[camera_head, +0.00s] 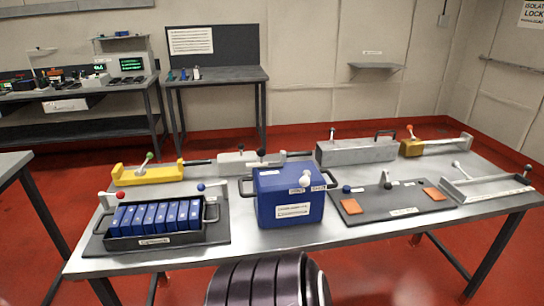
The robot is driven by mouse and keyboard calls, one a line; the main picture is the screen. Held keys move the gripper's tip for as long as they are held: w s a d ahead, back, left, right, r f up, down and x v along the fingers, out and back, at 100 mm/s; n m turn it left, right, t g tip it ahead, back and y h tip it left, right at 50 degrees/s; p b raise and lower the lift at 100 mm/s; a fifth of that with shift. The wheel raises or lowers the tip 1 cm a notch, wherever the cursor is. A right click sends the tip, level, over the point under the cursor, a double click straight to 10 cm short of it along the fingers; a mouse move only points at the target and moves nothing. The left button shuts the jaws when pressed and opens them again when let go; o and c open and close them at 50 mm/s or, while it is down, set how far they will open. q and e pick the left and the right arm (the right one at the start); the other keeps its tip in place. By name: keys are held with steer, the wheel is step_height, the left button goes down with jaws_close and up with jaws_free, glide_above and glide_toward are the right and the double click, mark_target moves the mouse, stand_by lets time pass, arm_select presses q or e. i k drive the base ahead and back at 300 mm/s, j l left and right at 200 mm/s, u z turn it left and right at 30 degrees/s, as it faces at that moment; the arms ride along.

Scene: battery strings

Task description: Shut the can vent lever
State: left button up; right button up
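A blue box-shaped can (290,208) stands upright near the middle of the metal table, with a dark handle on each side and a white label on its front. A lever with a white knob (305,179) sits at its upper front, between two small labels that are too small to read. This looks like the vent lever; I cannot tell whether it stands open or shut. Neither of my grippers is in view, and nothing is touching the can.
On the table (260,238), a black tray (170,241) of blue cells stands left of the can. A dark plate (395,204) with orange pads lies right. A yellow fixture (150,175), a grey box (355,151) and other levered fixtures stand behind and right. Little table is free.

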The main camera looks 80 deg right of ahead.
mark_target(305, 180)
steer(key=z, duration=2.95)
